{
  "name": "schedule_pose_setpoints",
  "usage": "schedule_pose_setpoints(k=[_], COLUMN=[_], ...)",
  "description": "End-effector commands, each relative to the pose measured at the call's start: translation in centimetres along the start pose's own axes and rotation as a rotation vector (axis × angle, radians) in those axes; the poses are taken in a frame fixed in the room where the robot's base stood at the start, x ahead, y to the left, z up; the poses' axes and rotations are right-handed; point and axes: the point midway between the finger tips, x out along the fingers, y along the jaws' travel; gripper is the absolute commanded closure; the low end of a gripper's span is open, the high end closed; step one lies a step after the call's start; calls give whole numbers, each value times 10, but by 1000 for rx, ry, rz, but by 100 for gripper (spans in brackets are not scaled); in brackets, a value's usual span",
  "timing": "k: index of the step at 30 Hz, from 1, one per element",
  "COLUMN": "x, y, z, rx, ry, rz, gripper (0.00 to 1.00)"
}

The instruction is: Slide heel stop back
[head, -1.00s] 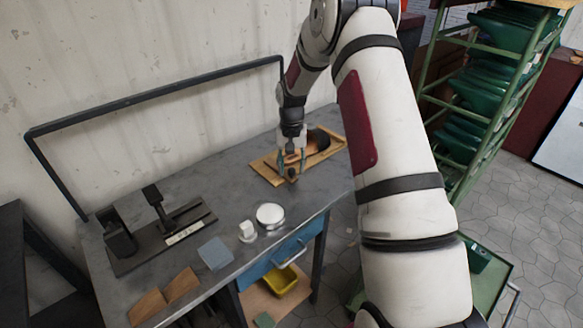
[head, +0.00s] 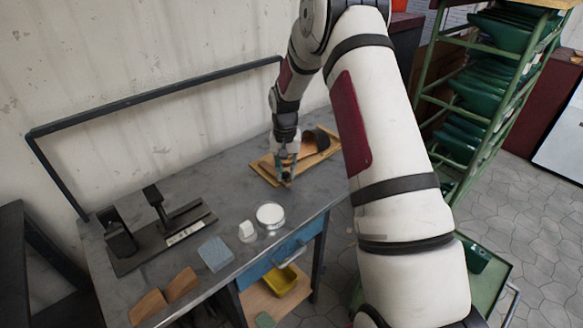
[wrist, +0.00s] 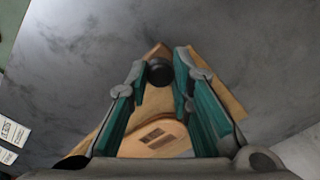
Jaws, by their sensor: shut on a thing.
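A wooden board (head: 265,171) lies at the far right part of the grey workbench. A tan sole-shaped piece with a dark printed label (wrist: 155,137) lies on it. A dark round knob (wrist: 159,71), which I take for the heel stop, is at the board's end between my fingertips. My gripper (head: 286,176) points down at the board's near end. In the wrist view its teal fingers (wrist: 160,68) are shut on the knob. The fingers hide the knob's sides, and its base is not clear.
A white round dish (head: 270,214), a white block (head: 247,231) and a blue-grey pad (head: 215,253) stand nearer the front edge. A black bench fixture (head: 165,235) is at left, with wooden wedges (head: 182,283) in front. Bare bench (head: 215,190) lies between the fixture and board.

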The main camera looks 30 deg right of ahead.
Motion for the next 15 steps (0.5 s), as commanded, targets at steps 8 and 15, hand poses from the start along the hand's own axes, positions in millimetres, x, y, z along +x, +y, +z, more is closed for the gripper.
schedule_pose_setpoints(k=[8, 15], x=[0, 0], y=[-19, -19], z=[18, 18], rx=[-5, -5], ry=[-7, -7], rz=[-5, -6], gripper=[100, 59])
